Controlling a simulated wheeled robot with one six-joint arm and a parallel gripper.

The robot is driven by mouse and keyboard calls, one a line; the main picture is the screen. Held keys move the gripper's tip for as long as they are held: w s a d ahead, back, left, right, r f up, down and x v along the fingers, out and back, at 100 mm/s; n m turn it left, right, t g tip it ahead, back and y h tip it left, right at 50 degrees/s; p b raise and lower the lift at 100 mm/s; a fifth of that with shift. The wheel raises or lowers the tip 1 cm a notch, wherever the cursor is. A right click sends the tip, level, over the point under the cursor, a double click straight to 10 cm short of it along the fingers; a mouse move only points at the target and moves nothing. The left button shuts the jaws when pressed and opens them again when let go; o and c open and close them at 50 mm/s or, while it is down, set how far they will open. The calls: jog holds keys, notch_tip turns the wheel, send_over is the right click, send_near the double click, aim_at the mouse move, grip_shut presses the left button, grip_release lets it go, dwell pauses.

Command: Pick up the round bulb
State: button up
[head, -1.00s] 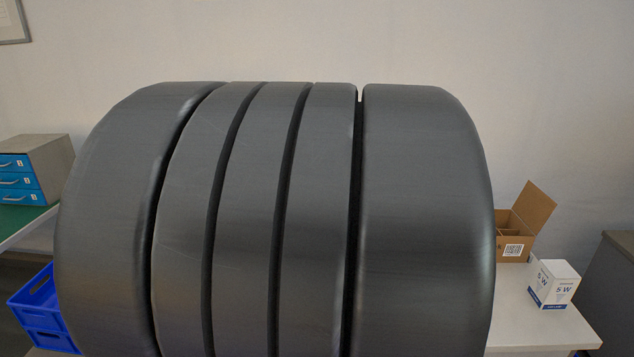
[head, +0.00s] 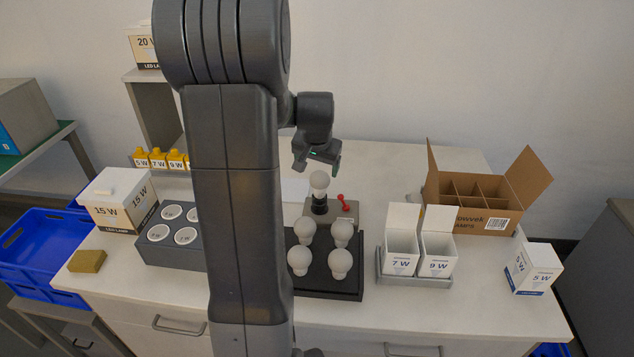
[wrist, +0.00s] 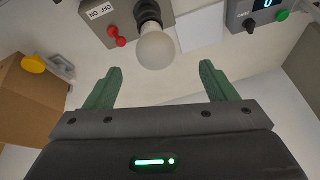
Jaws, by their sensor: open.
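A round white bulb (head: 320,182) stands upright in a black socket (head: 319,204) on a small grey box with a red switch. In the wrist view the bulb (wrist: 156,51) appears just beyond and between the fingertips, with its socket (wrist: 148,12) above it in the picture. Several similar white bulbs (head: 303,231) stand on a black tray (head: 350,289) in front of the socket box. My gripper (head: 316,163) is open and empty above the socketed bulb; its green fingers (wrist: 160,70) are spread and apart from the bulb.
Two open cartons marked 7 W (head: 400,262) and 9 W (head: 438,266) stand in a grey holder right of the tray. An open cardboard box (head: 490,218) and a 5 W carton (head: 533,268) are further right. A grey block with round wells (head: 170,252) is left, partly behind my arm.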

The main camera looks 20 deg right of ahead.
aim_at(320, 175)
jog(key=x, duration=0.4)
jog(key=shift+f, duration=0.2)
jog(key=shift+d+p+x, duration=0.2)
jog(key=shift+p+x, duration=0.3)
jog(key=shift+x, duration=0.85)
jog(key=shift+d+p+x, duration=0.15)
jog(key=shift+p+x, duration=0.35)
jog(key=shift+x, duration=0.8)
jog(key=shift+s, duration=0.15)
jog(key=c, duration=1.1)
jog(key=shift+r, duration=0.1)
jog(key=shift+c, duration=0.2)
